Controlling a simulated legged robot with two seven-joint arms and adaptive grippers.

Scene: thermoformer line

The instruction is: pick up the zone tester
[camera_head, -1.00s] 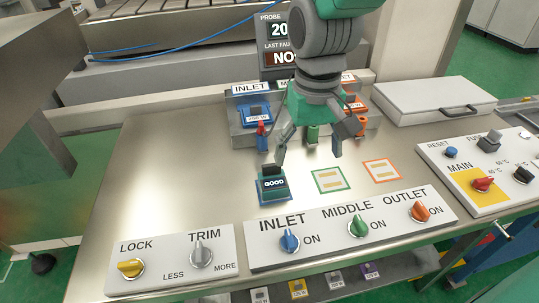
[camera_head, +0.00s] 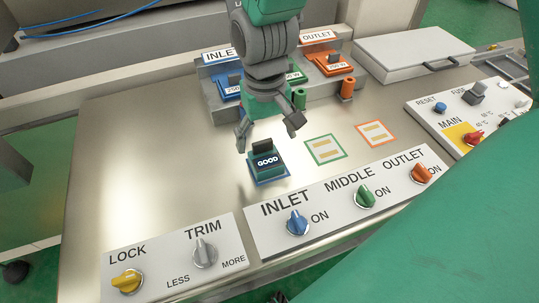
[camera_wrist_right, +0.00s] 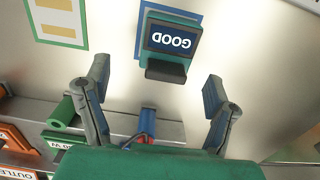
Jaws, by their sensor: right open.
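The zone tester (camera_head: 265,164) is a small dark teal block with a lit screen reading GOOD and a dark grip on top. It stands on a blue-edged square on the steel bench top. My right gripper (camera_head: 268,136) is open and empty, pointing down just behind and above it. In the right wrist view the tester (camera_wrist_right: 168,42) lies just beyond the open fingers (camera_wrist_right: 155,78), roughly centred between them and apart from both. My left gripper is not in view.
A rack (camera_head: 220,112) with blue, green and orange modules stands behind the gripper. Green-edged (camera_head: 324,150) and orange-edged (camera_head: 376,134) squares lie right of the tester. A knob panel (camera_head: 330,215) runs along the front. A large green surface covers the lower right.

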